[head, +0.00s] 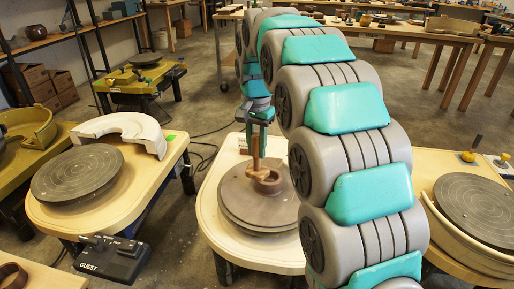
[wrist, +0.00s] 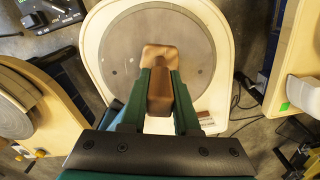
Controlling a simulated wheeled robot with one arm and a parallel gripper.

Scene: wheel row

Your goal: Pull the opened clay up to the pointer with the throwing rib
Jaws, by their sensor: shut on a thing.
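My gripper (head: 258,122) points down over the middle wheel, shut on the brown throwing rib (head: 255,150). The rib hangs upright, its lower end at the small brown opened clay (head: 268,183) on the wheel head (head: 235,205). I cannot tell whether it touches the clay wall. In the wrist view the rib (wrist: 160,92) sits between the fingers of my gripper (wrist: 160,88). A wider brown piece shows beyond it over the grey wheel head (wrist: 122,60); I cannot tell whether it is rib or clay. I cannot make out the pointer at this wheel.
A left wheel (head: 75,173) with a pale curved splash pan (head: 125,130) and a right wheel (head: 480,208) flank the middle one. A black box marked GUEST (head: 112,258) stands front left. My arm hides much of the right middle. Shelves and tables stand behind.

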